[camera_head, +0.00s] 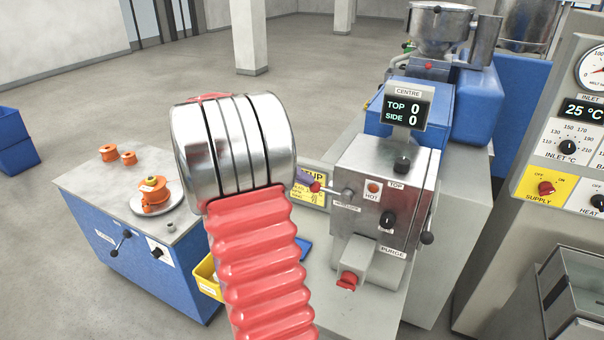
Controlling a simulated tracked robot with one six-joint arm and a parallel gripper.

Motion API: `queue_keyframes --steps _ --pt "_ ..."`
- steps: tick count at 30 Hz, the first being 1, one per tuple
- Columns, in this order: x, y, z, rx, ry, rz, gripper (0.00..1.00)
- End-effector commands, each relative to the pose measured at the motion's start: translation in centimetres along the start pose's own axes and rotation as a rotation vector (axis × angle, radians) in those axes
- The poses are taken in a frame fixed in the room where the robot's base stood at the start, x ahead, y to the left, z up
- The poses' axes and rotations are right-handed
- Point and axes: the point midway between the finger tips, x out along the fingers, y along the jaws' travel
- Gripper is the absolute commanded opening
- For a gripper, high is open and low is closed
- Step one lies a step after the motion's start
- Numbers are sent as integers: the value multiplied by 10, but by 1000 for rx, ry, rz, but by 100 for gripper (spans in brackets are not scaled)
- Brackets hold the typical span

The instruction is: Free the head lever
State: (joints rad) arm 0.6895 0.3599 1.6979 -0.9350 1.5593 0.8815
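The grey machine head (385,165) stands right of centre, with a panel marked HOT and TOP. A short lever with a red end (316,187) sticks out at its left side, beside a small round boss (347,194). A small purple piece shows right behind that red end; I cannot tell what it is or whether it touches. A dark ball-ended handle (427,238) hangs at the head's right side. I cannot tell which of these is the head lever. My arm, a metal wrist and red bellows, fills the middle; my gripper is not visible and may be hidden behind it.
A blue cabinet (118,239) with a turntable and orange parts (156,196) stands left. A yellow bin (206,277) sits partly behind my arm. A control panel (560,150) stands right. Floor behind the cabinet is clear.

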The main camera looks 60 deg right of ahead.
Motion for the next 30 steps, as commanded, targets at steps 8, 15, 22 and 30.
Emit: queue_keyframes --steps 8,15,22,30 --pt "2 -5 1 -2 -2 0 0" --pt "1 -7 1 -4 2 -1 0" --pt "0 -8 1 -7 4 -1 0" --pt "-11 2 -1 -5 7 -3 0"
